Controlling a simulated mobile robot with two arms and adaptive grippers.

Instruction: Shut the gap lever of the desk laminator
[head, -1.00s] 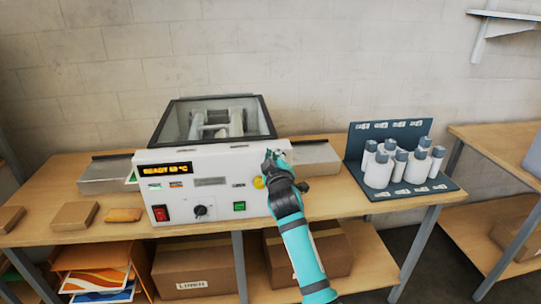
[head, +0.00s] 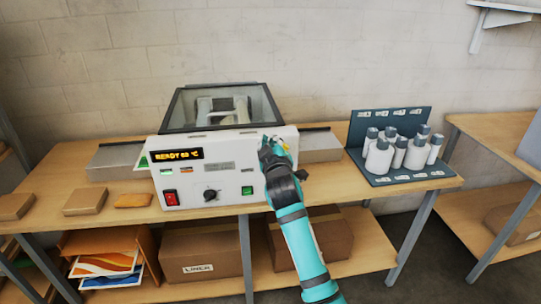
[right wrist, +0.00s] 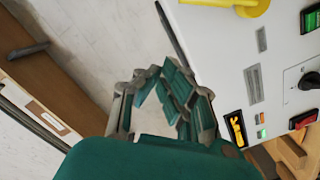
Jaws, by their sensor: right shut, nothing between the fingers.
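The desk laminator (head: 222,181) is a white box with a lit display, on a wooden bench in the head view. Its yellow gap lever shows in the right wrist view (right wrist: 250,7) at the top edge, partly cut off. It has a round hub and an arm pointing toward the panel's top edge. My right gripper (head: 270,145) is shut and empty at the panel's right end. In the right wrist view its fingers (right wrist: 165,85) are apart from the lever. My left gripper is out of view.
A dark rack of grey-capped white bottles (head: 398,152) stands right of the laminator. Flat brown boxes (head: 86,201) lie on the bench at left. A glazed cover (head: 222,108) tops the laminator.

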